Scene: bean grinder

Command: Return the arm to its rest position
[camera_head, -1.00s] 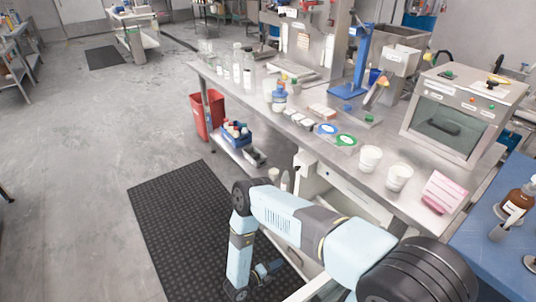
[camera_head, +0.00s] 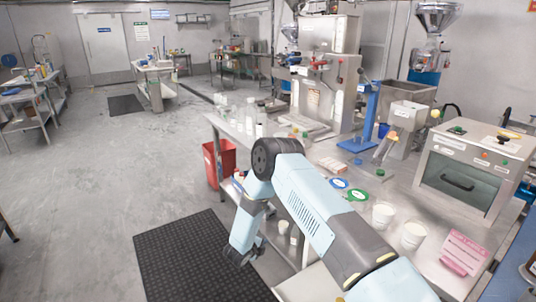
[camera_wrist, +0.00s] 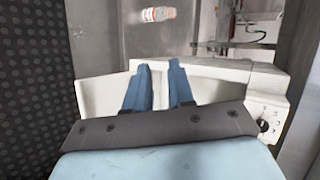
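My arm is pale blue with dark joints. In the head view it rises from the bottom right to a dark elbow, then bends down at the left end of the steel bench (camera_head: 400,205). My gripper (camera_wrist: 159,66) shows in the wrist view as two blue fingers with an empty gap between them. It points down past the bench edge, low and clear of the benchtop items. In the head view, the hand end is small and dark over the floor, and its fingers cannot be made out.
A black floor mat (camera_head: 190,262) lies left of the hand. A red bin (camera_head: 219,163) stands behind the arm. The bench holds white cups (camera_head: 413,235), a pink card holder (camera_head: 463,252), a steel oven (camera_head: 470,170), a blue stand (camera_head: 366,115) and bottles (camera_head: 250,115). Open floor lies left.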

